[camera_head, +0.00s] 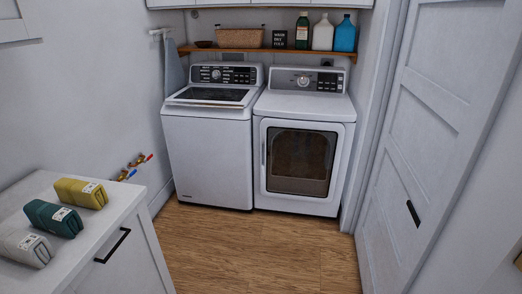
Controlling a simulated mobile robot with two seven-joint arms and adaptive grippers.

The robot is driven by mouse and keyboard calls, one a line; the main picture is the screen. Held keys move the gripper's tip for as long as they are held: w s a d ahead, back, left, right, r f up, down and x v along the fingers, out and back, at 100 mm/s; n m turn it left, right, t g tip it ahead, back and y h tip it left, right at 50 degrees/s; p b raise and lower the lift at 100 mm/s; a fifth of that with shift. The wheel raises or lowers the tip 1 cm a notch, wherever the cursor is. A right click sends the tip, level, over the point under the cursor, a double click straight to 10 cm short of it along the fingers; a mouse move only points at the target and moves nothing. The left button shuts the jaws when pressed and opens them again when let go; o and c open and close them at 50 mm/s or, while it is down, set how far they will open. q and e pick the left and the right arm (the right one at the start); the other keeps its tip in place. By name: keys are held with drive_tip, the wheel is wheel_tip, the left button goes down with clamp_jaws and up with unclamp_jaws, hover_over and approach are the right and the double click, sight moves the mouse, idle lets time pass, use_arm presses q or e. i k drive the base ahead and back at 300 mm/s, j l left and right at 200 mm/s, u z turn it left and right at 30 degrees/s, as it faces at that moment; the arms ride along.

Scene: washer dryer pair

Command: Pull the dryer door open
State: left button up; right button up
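The dryer (304,109) is the white machine on the right of the pair, against the back wall. Its front door (297,198) is shut, with a dark glass window (299,160) and a slim upright handle (263,154) at the door's left edge. Through the glass I see something brown, too dim to make out. Neither of my grippers shows in the head view.
The washer (208,155) stands left of the dryer. A white door (430,130) fills the right side. The wooden floor (250,250) before the machines is clear.

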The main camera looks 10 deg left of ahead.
sight(299, 159)
drive_tip(key=i+j, duration=0.15)
drive_tip(key=i, duration=1.4)
drive_tip(key=i+j, duration=0.15)
drive_tip(key=i, duration=1.35)
drive_tip(key=j+u, duration=0.05)
